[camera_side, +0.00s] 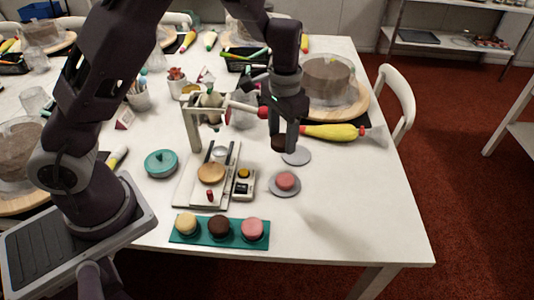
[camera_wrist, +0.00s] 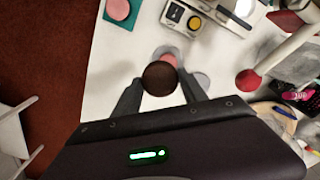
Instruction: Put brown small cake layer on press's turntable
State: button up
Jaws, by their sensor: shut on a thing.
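My gripper (camera_side: 284,142) is shut on a small brown cake layer (camera_side: 278,142), held above the table near an empty grey plate (camera_side: 297,157). The wrist view shows the brown layer (camera_wrist: 159,78) between the two fingers of my gripper (camera_wrist: 158,88). The press (camera_side: 192,125) has an upright beige frame and a red-tipped lever, to the left of my gripper. A tan disc (camera_side: 211,173), seemingly its turntable, sits on its pale base and looks empty. Another brown layer (camera_side: 219,226) lies on the teal tray.
The teal tray (camera_side: 186,240) also bears yellow and pink layers. A pink layer (camera_side: 285,181) lies on a grey plate. A button box (camera_side: 243,185) stands beside the press base, and a teal lidded pot (camera_side: 161,163) to its left. A yellow piping bag (camera_side: 333,132) lies behind right.

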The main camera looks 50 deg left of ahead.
jog(key=s+d+r+n, duration=0.1)
jog(key=s+d, duration=0.1)
jog(key=s, duration=0.3)
jog(key=n, duration=0.9)
send_near(276, 207)
notch_tip(276, 207, down, 6)
jog(key=shift+a+f, duration=0.1)
jog(key=shift+f, duration=0.05)
jog(key=shift+f, duration=0.1)
jog(key=o, duration=0.9)
